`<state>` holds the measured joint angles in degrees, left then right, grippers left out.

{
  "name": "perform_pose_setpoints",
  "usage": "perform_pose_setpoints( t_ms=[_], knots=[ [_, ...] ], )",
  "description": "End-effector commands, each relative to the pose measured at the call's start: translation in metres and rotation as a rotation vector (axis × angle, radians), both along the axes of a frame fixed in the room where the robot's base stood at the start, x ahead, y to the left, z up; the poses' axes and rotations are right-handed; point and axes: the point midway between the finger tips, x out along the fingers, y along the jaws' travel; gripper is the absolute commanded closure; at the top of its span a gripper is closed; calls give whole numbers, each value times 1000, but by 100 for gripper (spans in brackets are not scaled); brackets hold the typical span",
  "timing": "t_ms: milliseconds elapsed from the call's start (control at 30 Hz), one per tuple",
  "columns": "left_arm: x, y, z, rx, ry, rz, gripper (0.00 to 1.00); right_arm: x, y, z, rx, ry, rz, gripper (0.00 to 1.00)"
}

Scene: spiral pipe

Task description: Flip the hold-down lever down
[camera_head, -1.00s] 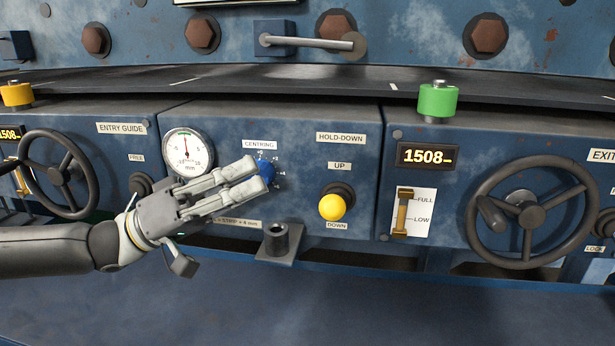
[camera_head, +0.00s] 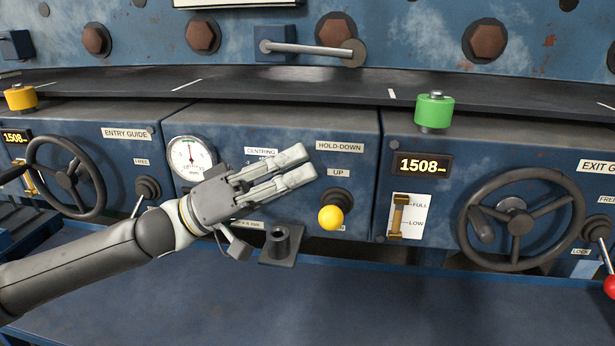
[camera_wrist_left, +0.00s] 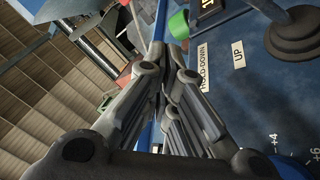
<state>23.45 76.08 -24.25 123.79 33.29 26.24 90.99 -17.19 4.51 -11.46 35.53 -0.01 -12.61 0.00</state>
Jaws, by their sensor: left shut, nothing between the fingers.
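The hold-down lever's round yellow knob (camera_head: 331,217) sticks out from its dark round base (camera_head: 339,197), below the UP plate (camera_head: 339,172). The knob partly covers the lower plate. My left gripper (camera_head: 309,167) is shut and empty, its fingers pointing right in front of the panel. In the head view its tips lie up and left of the knob, apart from it. In the left wrist view the closed fingers (camera_wrist_left: 170,85) show beside the HOLD-DOWN plate (camera_wrist_left: 204,66), and a dark round base (camera_wrist_left: 297,38) is at the upper right. My right gripper is not in view.
A dark socket on a bracket (camera_head: 281,245) juts out below my left gripper. A dial gauge (camera_head: 190,157) is left of it, and the blue centring knob is hidden behind it. A slide indicator (camera_head: 398,215) and handwheel (camera_head: 520,220) are to the right. The space before the knob is clear.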

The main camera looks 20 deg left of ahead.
Motion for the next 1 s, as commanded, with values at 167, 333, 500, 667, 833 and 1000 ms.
perform_pose_setpoints(
  t_ms=[167, 333, 500, 667, 833, 1000],
  knots=[
    [8, -15, 13, -3, -3, -3, 100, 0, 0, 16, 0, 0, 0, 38],
    [1, -19, -5, 1, 4, -3, 100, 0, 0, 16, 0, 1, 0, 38],
    [-7, -23, -15, 0, 3, -3, 100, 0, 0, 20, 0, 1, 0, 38],
    [-11, -25, -22, 2, 1, 0, 100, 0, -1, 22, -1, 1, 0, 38],
    [-13, -26, -25, 1, -1, 0, 100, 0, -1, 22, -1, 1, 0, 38],
    [-13, -26, -25, 1, -1, 0, 100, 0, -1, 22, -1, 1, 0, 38]
  ],
)
